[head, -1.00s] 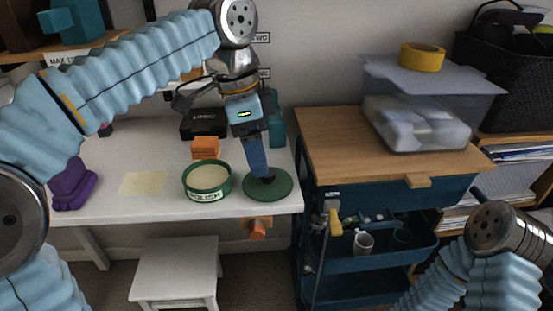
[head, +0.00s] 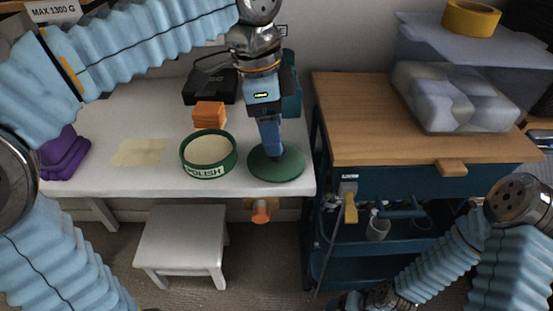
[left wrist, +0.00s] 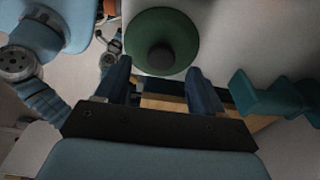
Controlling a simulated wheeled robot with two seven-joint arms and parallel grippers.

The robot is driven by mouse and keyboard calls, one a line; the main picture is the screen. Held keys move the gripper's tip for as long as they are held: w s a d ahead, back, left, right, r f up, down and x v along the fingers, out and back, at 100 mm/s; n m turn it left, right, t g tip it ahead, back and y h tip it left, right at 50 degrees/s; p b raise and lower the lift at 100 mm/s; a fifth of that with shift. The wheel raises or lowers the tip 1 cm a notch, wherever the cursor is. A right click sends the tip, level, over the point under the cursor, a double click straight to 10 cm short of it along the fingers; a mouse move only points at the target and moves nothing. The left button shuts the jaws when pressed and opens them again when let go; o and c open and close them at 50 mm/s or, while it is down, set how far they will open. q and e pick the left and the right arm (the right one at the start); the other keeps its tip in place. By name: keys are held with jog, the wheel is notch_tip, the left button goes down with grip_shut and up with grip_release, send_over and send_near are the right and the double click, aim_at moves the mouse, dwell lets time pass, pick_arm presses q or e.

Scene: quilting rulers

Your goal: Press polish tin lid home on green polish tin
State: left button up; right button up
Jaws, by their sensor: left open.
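The green polish tin (head: 207,171), labelled POLISH, stands open on the white table with pale contents showing. The green polish tin lid (head: 290,165) lies flat on the table just right of the tin, apart from it. My left gripper (head: 272,150) points down over the lid and hides its knob in the head view.
Orange blocks (head: 209,114) and a black box (head: 208,87) stand behind the tin. A yellow sheet (head: 139,152) and a purple object (head: 64,155) lie left. A teal object (head: 291,92) stands behind my left gripper. A wood-topped cart (head: 370,150) stands right of the table.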

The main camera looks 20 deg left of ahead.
pick_arm(q)
jog(key=f, duration=0.4)
jog(key=shift+w+d+f, duration=0.15)
jog(key=shift+d+f, duration=0.05)
jog(key=shift+d, duration=0.05)
jog(key=c, duration=1.1)
